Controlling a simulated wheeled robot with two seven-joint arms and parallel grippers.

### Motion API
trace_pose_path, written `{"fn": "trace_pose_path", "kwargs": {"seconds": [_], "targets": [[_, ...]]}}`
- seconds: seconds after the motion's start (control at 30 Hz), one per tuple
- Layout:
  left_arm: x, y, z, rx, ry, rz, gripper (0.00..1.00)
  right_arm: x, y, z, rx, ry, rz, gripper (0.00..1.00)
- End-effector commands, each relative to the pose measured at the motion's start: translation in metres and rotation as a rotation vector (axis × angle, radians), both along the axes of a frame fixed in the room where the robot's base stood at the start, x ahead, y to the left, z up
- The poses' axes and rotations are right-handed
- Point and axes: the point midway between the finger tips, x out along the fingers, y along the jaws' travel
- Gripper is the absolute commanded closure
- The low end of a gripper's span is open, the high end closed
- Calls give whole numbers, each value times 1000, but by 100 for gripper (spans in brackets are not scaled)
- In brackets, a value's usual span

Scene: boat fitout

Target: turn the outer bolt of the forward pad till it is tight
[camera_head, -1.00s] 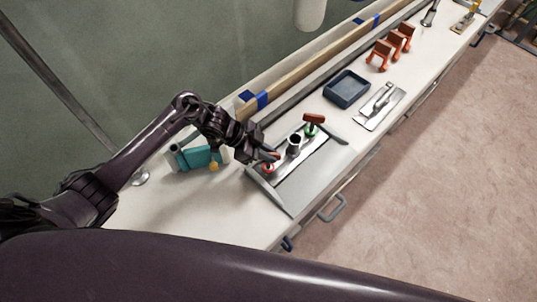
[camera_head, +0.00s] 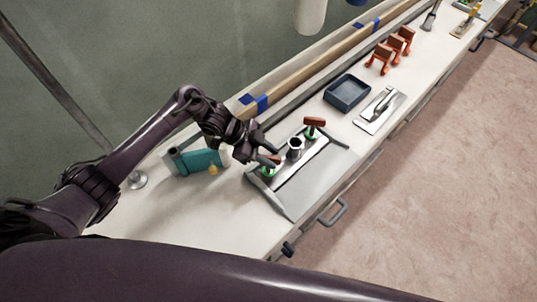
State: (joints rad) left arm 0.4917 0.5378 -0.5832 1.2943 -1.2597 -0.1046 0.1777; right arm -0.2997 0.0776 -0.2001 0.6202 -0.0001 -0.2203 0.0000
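A grey metal fitting (camera_head: 292,190) lies on the white bench, with a short grey upright tube (camera_head: 295,147) in its middle. A bolt with an orange-red T-handle (camera_head: 314,122) and green base stands at its far end. Another bolt (camera_head: 268,171), with a green base, stands at the near end, partly hidden by my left gripper (camera_head: 270,149). The gripper's fingers are spread apart beside and above this bolt's handle, and nothing shows held between them. I cannot tell if a finger touches it. My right gripper is out of view.
A teal tool (camera_head: 203,161) lies left of the fitting, close under my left arm. A dark blue tray (camera_head: 346,93), a trowel (camera_head: 381,108) and orange clamps (camera_head: 379,57) lie farther along the bench. A wooden rail (camera_head: 310,70) runs behind. Drawer handles (camera_head: 333,212) stick out in front.

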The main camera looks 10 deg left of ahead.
Motion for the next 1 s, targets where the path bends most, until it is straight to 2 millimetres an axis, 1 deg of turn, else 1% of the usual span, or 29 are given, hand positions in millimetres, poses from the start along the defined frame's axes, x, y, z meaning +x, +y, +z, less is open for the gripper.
{"fn": "trace_pose_path", "kwargs": {"seconds": [0.2, 0.3, 0.37, 0.6, 0.7, 0.83, 1.0], "targets": [[-1, 0, -2, 3, 4, -1, 67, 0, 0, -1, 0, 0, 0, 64], [-1, 4, 0, 4, 2, -1, 67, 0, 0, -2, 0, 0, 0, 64], [-1, 9, 5, 4, 2, 0, 67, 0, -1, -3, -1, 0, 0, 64], [-3, 38, 34, 4, 0, 0, 67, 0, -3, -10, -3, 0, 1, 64], [-2, 48, 44, 4, -1, 0, 67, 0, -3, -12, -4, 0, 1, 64], [-3, 55, 52, 3, 1, 1, 67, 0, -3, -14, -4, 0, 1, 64], [-3, 56, 54, 2, 2, -1, 67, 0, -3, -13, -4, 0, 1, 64]]}}
